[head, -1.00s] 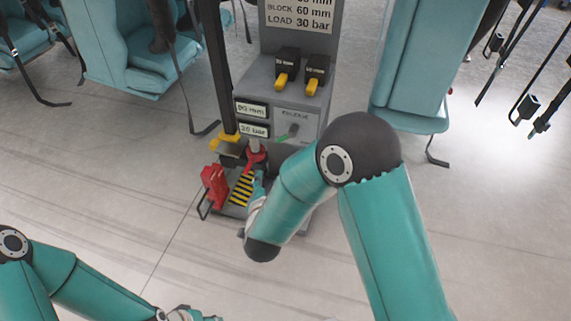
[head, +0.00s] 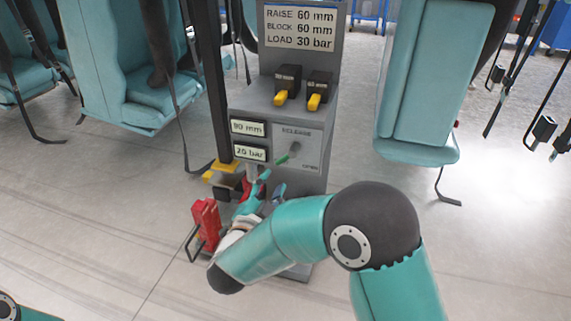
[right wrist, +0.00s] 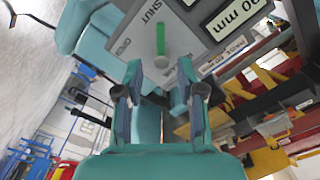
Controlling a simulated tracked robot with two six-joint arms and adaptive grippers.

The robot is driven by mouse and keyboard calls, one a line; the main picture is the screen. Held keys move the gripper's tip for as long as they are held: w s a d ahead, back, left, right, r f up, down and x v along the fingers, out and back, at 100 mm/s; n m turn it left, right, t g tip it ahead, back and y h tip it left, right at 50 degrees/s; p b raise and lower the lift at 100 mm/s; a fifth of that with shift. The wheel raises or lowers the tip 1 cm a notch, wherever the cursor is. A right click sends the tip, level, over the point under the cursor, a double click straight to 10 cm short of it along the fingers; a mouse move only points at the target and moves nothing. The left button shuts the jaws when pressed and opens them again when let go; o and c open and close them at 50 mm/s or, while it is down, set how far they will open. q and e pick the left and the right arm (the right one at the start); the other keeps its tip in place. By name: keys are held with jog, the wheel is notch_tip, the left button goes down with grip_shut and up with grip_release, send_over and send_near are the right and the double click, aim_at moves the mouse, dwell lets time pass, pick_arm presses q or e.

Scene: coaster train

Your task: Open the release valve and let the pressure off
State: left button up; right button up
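The release valve is a green-tipped lever (head: 290,152) on a light plate marked RELEASE and OPEN, on the front of the grey column. The lever slants down to the left in the head view. In the right wrist view the lever (right wrist: 161,52) lies beyond the fingertips, between their lines, with SHUT lettered near it. My right gripper (head: 267,188) is just below the plate; its fingers (right wrist: 160,78) are spread with nothing between them, apart from the lever. My left gripper is out of view; only a bit of the left arm shows.
Displays read 90 mm (head: 248,128) and 20 bar (head: 250,152). A sign (head: 303,27) reads RAISE 60, BLOCK 60, LOAD 30. A red block (head: 206,222) stands lower left. Teal seats (head: 425,90) flank the column.

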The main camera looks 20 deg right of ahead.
aim_at(284, 161)
jog(key=b+x, duration=0.2)
jog(key=x, duration=0.7)
jog(key=shift+w+d, duration=0.2)
jog(key=shift+w, duration=0.05)
grip_shut()
jog(key=shift+d, duration=0.35)
jog(key=shift+a+f, duration=0.1)
jog(key=shift+a, duration=0.1)
